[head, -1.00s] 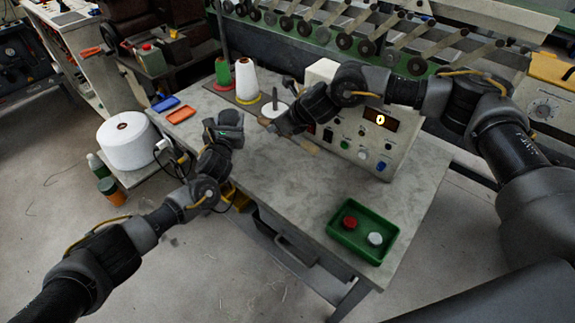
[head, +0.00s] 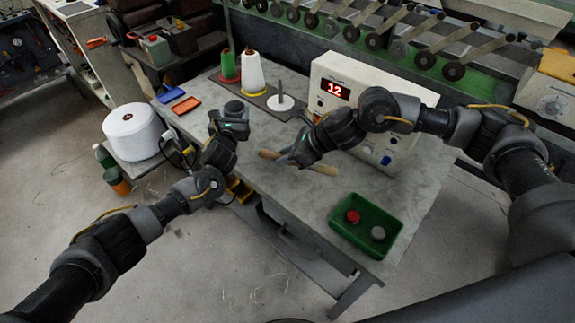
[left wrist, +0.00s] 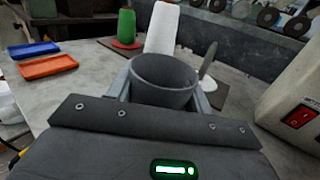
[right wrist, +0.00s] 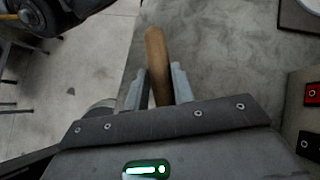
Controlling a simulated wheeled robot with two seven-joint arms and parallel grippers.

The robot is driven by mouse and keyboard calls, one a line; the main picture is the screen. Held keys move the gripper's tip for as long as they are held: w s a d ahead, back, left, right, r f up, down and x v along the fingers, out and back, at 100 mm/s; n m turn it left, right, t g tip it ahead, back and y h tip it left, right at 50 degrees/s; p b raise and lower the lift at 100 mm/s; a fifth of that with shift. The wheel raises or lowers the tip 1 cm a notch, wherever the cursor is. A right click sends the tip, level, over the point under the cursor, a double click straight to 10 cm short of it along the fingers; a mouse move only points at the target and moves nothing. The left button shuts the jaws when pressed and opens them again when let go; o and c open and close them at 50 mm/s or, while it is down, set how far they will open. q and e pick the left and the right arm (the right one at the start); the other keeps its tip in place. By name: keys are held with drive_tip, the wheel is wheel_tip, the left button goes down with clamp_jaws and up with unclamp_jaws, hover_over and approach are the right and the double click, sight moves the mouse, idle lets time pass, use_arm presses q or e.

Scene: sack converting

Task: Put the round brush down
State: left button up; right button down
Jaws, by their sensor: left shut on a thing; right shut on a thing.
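The round brush, with a tan wooden handle (head: 324,168), is in my right gripper (head: 291,158), over the middle of the table. In the right wrist view the wooden end (right wrist: 155,55) sticks out between the two fingers of the right gripper (right wrist: 158,88). Whether the brush touches the table is unclear, and its bristles are not discernible. My left gripper (head: 230,120) is shut on a dark grey cup (left wrist: 165,78), held upright with its open mouth up, near the left side of the table.
The grey table (head: 270,205) has free room in front of the brush. A green tray (head: 395,215) with a red and a grey knob stands at the front right. The control box (head: 335,72) reads 12. Thread cones (head: 252,72) and a spindle plate (head: 280,103) stand behind.

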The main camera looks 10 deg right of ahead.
sight(286, 173)
drive_tip(key=shift+f, duration=2.05)
drive_tip(key=shift+f, duration=0.1)
drive_tip(key=c, duration=1.2)
unclamp_jaws()
drive_tip(key=shift+o, duration=0.2)
drive_tip(key=shift+d+r, duration=0.1)
drive_tip(key=shift+r, duration=0.15)
drive_tip(key=v, duration=1.1)
drive_tip(key=shift+s+d+r, duration=0.15)
drive_tip(key=shift+s+r, duration=0.1)
drive_tip(key=shift+r, duration=0.05)
drive_tip(key=shift+o, duration=0.4)
